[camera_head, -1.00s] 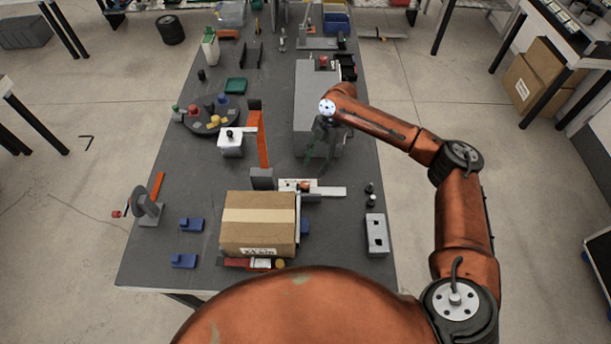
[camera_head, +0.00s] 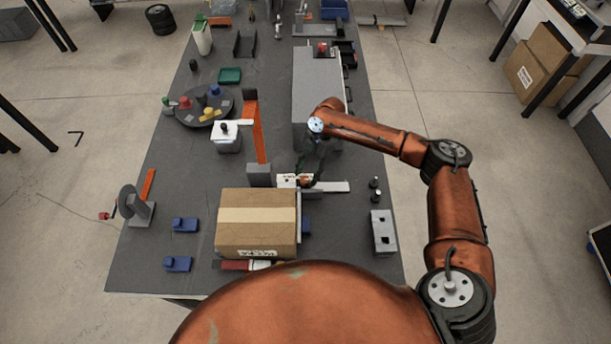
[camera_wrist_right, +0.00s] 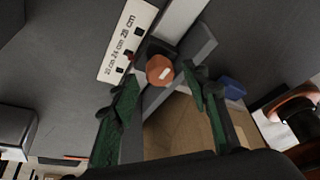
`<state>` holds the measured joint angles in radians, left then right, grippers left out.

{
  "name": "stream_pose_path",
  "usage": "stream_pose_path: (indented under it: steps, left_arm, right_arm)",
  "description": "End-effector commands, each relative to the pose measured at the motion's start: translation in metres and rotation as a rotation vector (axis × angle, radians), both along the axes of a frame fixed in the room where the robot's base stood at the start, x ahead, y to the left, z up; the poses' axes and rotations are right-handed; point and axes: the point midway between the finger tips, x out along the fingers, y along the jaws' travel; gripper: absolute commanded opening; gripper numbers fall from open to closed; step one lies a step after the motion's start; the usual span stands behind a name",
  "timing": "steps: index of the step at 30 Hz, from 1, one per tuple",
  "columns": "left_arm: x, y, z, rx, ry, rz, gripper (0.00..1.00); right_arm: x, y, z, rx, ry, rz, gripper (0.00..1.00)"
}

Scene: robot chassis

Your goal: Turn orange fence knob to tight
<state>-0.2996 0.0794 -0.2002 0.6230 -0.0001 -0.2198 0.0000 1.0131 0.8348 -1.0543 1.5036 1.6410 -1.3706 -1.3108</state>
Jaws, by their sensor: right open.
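The orange fence knob (camera_wrist_right: 160,69) shows in the right wrist view as a round orange cap with a pale mark on its face. It sits beside a white scale strip (camera_wrist_right: 128,40) with printed cm numbers. My right gripper (camera_wrist_right: 161,80) is open, with its green-padded fingers on either side of the knob's near edge. I cannot tell whether they touch it. In the head view the right gripper (camera_head: 304,176) hangs over the fence by the scale and largely hides the knob. My left gripper is not in view.
A cardboard box (camera_head: 256,222) stands just in front of the fence. A grey machine block (camera_head: 317,85) lies behind the gripper. An orange upright bar (camera_head: 258,130) is to the left. A grey two-hole block (camera_head: 383,232) stands at right.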

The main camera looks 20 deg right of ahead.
Motion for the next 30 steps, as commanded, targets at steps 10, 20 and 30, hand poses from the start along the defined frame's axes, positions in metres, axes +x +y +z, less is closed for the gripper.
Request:
stream_pose_path:
  steps: [10, 20, 30]
  left_arm:
    - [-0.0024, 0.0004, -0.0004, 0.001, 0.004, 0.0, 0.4]
    - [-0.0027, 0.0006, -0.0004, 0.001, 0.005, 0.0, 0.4]
    - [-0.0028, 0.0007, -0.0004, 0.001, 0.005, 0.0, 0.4]
  right_arm:
    - [-0.0016, 0.0052, -0.0105, 0.0, 0.0, 0.003, 0.43]
    - [-0.0015, 0.0057, -0.0104, 0.0, 0.001, 0.004, 0.25]
    - [-0.0015, 0.0058, -0.0103, 0.0, 0.001, 0.004, 0.02]
